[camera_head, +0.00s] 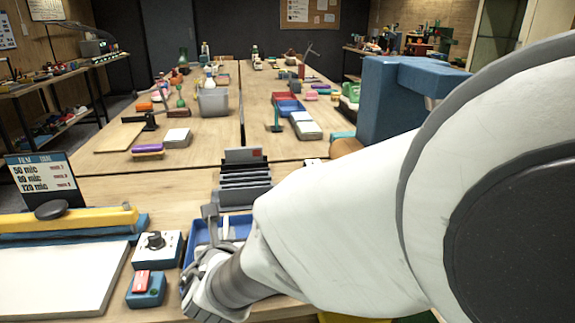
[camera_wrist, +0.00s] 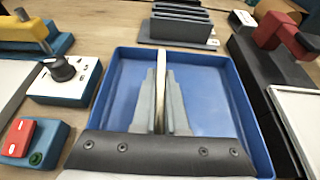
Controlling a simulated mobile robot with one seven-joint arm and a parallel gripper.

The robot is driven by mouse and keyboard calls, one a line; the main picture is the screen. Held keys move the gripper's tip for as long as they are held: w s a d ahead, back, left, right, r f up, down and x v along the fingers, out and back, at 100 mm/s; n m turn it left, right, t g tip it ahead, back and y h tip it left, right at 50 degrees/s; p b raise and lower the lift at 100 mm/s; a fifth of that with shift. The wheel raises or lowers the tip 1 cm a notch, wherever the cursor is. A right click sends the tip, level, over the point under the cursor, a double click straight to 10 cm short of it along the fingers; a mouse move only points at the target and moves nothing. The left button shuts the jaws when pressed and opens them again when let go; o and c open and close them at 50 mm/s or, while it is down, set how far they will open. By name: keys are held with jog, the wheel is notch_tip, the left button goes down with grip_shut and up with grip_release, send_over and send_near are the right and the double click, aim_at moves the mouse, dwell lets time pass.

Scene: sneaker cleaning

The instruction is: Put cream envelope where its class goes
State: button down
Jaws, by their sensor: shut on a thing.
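In the wrist view my gripper (camera_wrist: 161,102) is shut on the cream envelope (camera_wrist: 160,62), which shows edge-on as a thin pale strip between the two grey fingers. The envelope's face is not visible there. The fingers and envelope are over a blue tray (camera_wrist: 215,85); I cannot tell whether the envelope touches its floor. The blue tray (camera_head: 189,245) also shows in the head view, partly hidden by my arm. Beyond it stands a dark slotted rack (camera_head: 240,185), also seen in the wrist view (camera_wrist: 178,33).
Left of the tray are a white box with a dark knob (camera_head: 157,248), a blue box with a red switch (camera_head: 146,287) and a yellow-barred device (camera_head: 75,221). A dark sign (camera_head: 45,178) stands behind them. A red-handled device (camera_wrist: 280,35) is right of the tray.

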jog(key=shift+r, duration=0.1)
jog(key=c, duration=0.9)
grip_release()
jog(key=shift+c, duration=0.2)
jog(key=shift+r, duration=0.1)
